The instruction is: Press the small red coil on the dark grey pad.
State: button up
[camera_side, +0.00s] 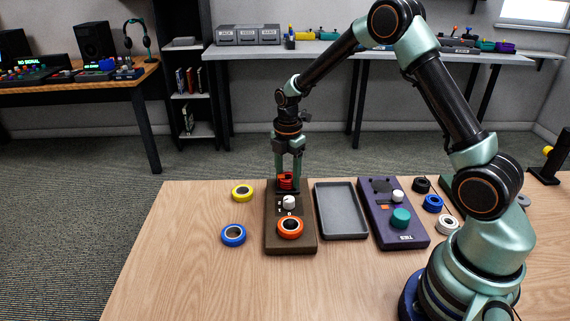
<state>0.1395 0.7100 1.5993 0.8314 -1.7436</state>
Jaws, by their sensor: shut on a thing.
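The small red coil (286,182) is at the far end of the brown device (275,240). My gripper (287,176) points straight down over that end and is shut on the red coil. A dark patch shows just under the coil, mostly hidden by it and the fingers; I cannot tell whether the coil touches it. A square dark grey pad (381,185) shows on the far end of the purple device (407,237), to the right of my gripper.
The brown device also bears a white knob (289,202) and an orange ring (291,228). A yellow ring (242,192) and blue ring (233,235) lie to its left. A grey tray (341,211) stands between the devices. Several coils lie right of the purple device.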

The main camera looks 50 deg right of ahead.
jog(key=shift+r, duration=2.95)
